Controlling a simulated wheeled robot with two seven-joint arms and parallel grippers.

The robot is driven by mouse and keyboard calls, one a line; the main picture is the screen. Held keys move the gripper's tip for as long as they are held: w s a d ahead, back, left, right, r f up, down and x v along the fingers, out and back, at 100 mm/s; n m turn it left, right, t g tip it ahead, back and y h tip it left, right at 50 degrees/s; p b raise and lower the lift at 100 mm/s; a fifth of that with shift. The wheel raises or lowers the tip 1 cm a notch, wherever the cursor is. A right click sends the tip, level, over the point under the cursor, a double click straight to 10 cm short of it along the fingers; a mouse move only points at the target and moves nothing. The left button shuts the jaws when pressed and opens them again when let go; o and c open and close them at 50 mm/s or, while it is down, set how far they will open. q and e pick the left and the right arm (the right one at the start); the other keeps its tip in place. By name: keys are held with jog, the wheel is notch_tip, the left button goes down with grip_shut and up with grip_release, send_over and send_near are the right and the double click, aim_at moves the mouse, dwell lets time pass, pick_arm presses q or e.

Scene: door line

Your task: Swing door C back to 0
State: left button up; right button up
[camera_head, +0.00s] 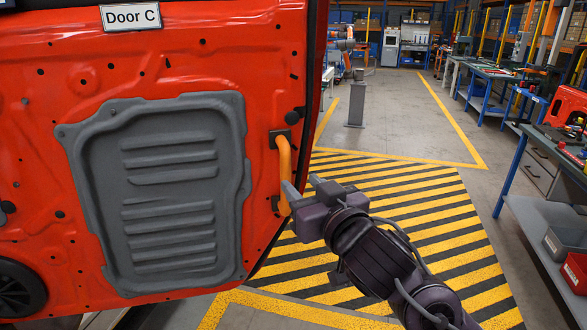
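Door C (60,110) is a large red door panel filling the left of the head view, with a "Door C" label (131,16) at its top and a grey ribbed plate (172,190) in its middle. My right gripper (304,189), dark purple, is at the handle's lower part. Its two grey fingers are apart, with the left finger overlapping or touching the handle's right side in the picture. I cannot tell whether the handle is between them. My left gripper is out of view.
Yellow and black floor stripes (430,225) lie behind my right arm. A grey post (357,100) stands beyond them. Workbenches with tools (548,145) and a red bin (574,271) line the right side. The aisle floor (405,115) is clear.

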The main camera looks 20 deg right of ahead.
aim_at(288, 169)
jog(key=w, duration=0.2)
jog(key=w+p, duration=0.1)
jog(key=w, duration=0.1)
jog(key=w+a, duration=0.1)
jog(key=w, duration=0.1)
jog(key=shift+w+r+p, duration=0.25)
jog(key=shift+w+p, duration=0.05)
jog(key=shift+w, duration=0.1)
jog(key=shift+w+a, duration=0.1)
jog(key=shift+w, duration=0.35)
jog(key=shift+f, duration=0.1)
grip_shut()
